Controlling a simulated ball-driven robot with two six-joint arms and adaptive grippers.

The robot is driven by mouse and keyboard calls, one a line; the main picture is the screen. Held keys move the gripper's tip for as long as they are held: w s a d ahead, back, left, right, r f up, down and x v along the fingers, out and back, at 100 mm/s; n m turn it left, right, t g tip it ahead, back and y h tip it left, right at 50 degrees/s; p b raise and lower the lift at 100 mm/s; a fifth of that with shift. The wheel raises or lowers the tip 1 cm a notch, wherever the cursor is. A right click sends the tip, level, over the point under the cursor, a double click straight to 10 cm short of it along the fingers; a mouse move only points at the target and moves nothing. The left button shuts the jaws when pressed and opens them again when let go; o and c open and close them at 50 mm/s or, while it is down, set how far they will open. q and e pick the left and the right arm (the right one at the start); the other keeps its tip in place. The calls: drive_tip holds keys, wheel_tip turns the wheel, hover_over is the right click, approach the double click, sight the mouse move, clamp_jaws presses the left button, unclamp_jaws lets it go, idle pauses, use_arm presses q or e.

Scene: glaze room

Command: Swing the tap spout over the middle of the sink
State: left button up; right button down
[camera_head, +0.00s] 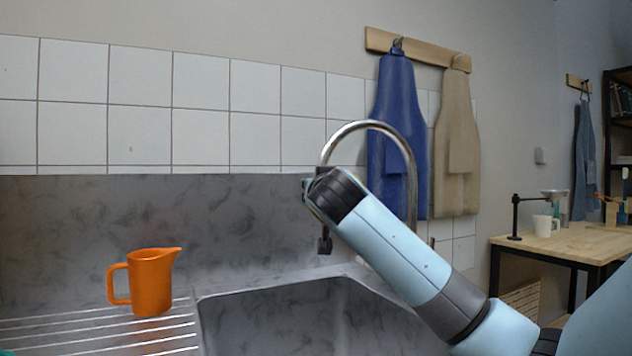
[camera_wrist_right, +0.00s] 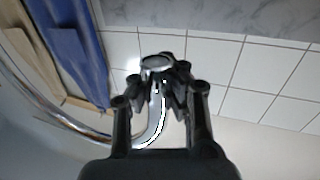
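The chrome tap spout (camera_head: 372,125) arches up behind my right arm in the head view. Its free end comes down on the left, above the back part of the grey sink (camera_head: 265,300). A dark piece hangs low there; I cannot tell if it is the nozzle or a finger. My right gripper (camera_wrist_right: 161,88) has its fingers close together on both sides of the spout's downturned end in the right wrist view, and looks shut on it. In the head view my own wrist hides most of the fingers and the tap's base. My left gripper is not in view.
An orange jug (camera_head: 152,285) stands on the ribbed drainboard (camera_head: 95,335) left of the sink. A blue apron (camera_head: 398,150) and a beige apron (camera_head: 458,150) hang on the tiled wall behind the tap. A wooden table (camera_head: 560,243) stands at the right.

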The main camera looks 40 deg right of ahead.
drive_tip(key=shift+s+a, duration=0.25)
drive_tip(key=shift+s, duration=0.45)
drive_tip(key=shift+f, duration=0.1)
drive_tip(key=c, duration=1.4)
unclamp_jaws()
drive_tip(key=shift+a, duration=0.25)
drive_tip(key=shift+o, duration=1.3)
drive_tip(key=shift+d, duration=0.1)
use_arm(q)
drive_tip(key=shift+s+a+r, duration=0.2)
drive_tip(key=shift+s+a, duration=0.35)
use_arm(e)
drive_tip(key=v, duration=1.2)
